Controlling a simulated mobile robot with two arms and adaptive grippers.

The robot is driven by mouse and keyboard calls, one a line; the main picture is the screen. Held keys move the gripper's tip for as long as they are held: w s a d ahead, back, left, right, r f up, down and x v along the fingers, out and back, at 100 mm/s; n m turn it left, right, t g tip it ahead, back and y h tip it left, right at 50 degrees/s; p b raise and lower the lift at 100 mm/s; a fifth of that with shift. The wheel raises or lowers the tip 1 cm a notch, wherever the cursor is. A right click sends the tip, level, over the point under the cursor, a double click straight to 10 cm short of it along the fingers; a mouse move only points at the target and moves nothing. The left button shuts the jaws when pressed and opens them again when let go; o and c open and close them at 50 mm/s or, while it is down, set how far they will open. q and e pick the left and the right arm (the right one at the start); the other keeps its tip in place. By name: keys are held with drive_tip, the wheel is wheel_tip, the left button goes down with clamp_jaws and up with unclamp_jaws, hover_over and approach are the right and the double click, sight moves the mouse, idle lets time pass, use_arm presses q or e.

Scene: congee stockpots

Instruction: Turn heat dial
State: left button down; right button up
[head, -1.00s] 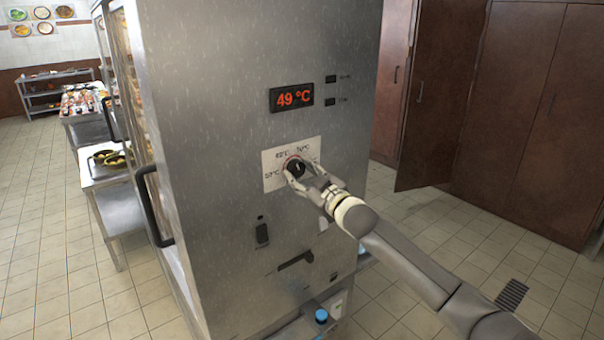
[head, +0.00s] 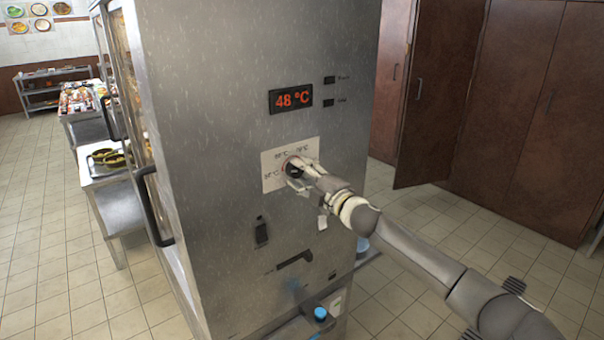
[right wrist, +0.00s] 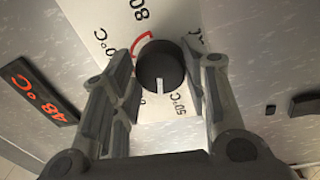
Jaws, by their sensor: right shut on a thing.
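The round black heat dial (head: 291,170) sits on a white label plate (head: 270,178) on the front of a steel cabinet, mostly hidden by my gripper in the head view. My right gripper (head: 296,168) is shut on it. In the right wrist view, the fingers stand on either side of the dial (right wrist: 160,67), whose white pointer line faces down in the picture, near a "50°C" mark. A red arc shows at its upper left. The red display (head: 291,99) above the plate reads 48 °C. My left gripper is not in view.
The steel cabinet (head: 205,120) has a black door handle (head: 150,205) on its left side. A dark switch (head: 261,231) and a slot (head: 294,261) lie below the dial. A blue-capped item (head: 320,314) is at the bottom. Brown cupboards (head: 545,120) stand right, with open floor before them.

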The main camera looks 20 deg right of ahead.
drive_tip(key=shift+n+g+y, duration=0.3)
drive_tip(key=shift+n, duration=1.5)
drive_tip(key=o, duration=1)
drive_tip(key=shift+o, duration=0.2)
drive_tip(key=shift+s, duration=0.1)
drive_tip(key=v, duration=1.2)
